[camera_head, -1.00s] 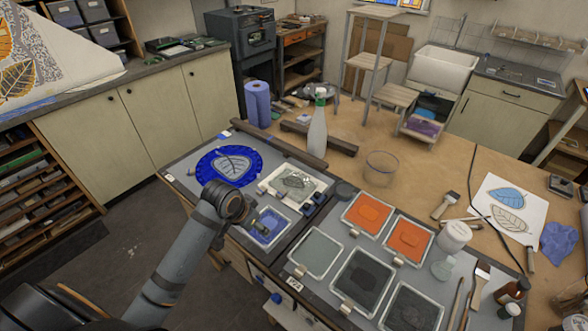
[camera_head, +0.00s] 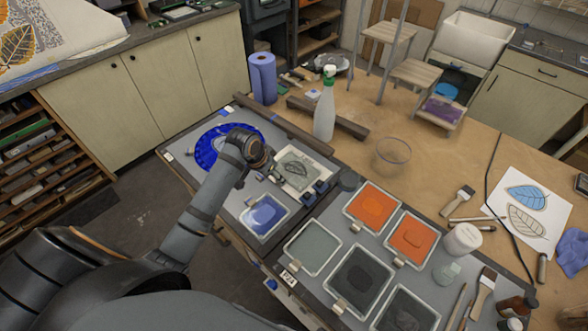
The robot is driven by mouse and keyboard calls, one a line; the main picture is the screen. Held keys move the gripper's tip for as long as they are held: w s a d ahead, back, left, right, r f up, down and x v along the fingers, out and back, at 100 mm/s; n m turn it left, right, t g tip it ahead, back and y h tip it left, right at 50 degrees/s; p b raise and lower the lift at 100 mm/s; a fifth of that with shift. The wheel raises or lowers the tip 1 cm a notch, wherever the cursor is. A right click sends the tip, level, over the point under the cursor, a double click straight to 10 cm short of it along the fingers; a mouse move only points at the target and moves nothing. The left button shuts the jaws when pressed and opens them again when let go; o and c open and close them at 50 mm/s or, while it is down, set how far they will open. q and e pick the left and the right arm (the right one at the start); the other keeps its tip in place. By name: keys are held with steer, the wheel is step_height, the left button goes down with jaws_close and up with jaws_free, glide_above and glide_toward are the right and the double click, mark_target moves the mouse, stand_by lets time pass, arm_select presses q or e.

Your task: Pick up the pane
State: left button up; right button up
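A round blue piece (camera_head: 207,148) lies on the grey work mat at the back left of the table. My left wrist covers its right part and most of the leaf-patterned middle seen earlier. A light board with a grey leaf on it (camera_head: 297,170) lies just right of my wrist. I cannot tell for certain which of these is the pane. My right gripper is not in view.
A tray of blue paint (camera_head: 264,214) is close to my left gripper. Orange (camera_head: 371,208) and grey (camera_head: 314,246) trays stand to the right. A spray bottle (camera_head: 325,108), blue roll (camera_head: 262,78) and glass bowl (camera_head: 392,155) stand behind on bare wood.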

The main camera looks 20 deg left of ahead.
mark_target(292, 171)
arm_select(q)
steer(key=p+x, duration=0.2)
steer(key=x, duration=0.1)
steer(key=shift+f, duration=0.2)
steer(key=shift+w+d+f, duration=0.1)
steer(key=shift+w+f, duration=0.15)
steer(key=shift+f, duration=0.25)
steer(key=shift+s, duration=0.1)
steer(key=c, duration=0.8)
steer(key=shift+c, duration=1.3)
jaws_close()
